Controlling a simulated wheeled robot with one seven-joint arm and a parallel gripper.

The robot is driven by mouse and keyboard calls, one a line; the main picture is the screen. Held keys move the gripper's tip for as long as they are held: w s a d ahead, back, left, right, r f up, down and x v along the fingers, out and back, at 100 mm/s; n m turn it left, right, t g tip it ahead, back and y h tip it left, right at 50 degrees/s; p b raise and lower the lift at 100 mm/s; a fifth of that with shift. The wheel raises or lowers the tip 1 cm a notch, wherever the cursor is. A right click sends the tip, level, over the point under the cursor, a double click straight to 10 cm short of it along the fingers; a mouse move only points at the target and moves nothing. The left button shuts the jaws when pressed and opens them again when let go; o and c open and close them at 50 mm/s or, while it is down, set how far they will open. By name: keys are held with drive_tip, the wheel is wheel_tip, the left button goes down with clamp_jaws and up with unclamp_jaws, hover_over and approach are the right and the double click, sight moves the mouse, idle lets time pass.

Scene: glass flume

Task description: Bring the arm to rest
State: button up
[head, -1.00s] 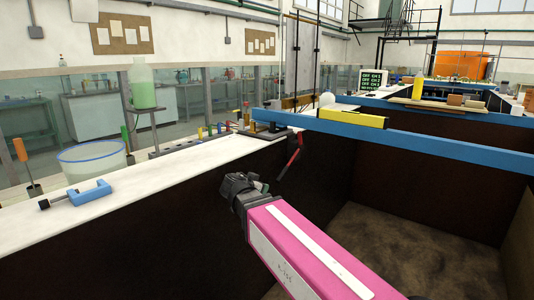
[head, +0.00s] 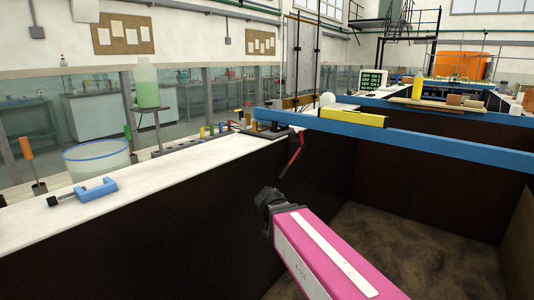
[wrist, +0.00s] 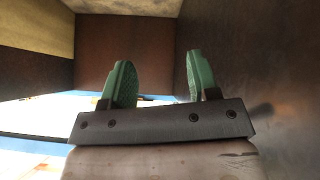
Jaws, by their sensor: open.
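My gripper shows in the wrist view (wrist: 160,80) with its two green fingers apart and nothing between them. In the head view, the dark wrist end of my pink arm hangs over the open flume, just right of the white-topped near wall. The fingers are hard to make out there. A red-handled tool (head: 292,155) hangs close above it, below the blue beam (head: 440,147); I cannot tell the exact gap.
A yellow level (head: 353,116) lies on the blue beam. The sandy flume floor (head: 385,240) looks clear.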

drive_tip(key=s+d+f+n+g+y, duration=0.2)
drive_tip(key=s+d+f+g, duration=0.1)
drive_tip(key=s+d+f, duration=0.2)
drive_tip(key=s+d+f+n+g+y, duration=0.3)
drive_tip(key=d+f, duration=0.3)
drive_tip(key=f, duration=0.4)
drive_tip(key=shift+s+d, duration=0.3)
drive_tip(key=shift+s, duration=0.55)
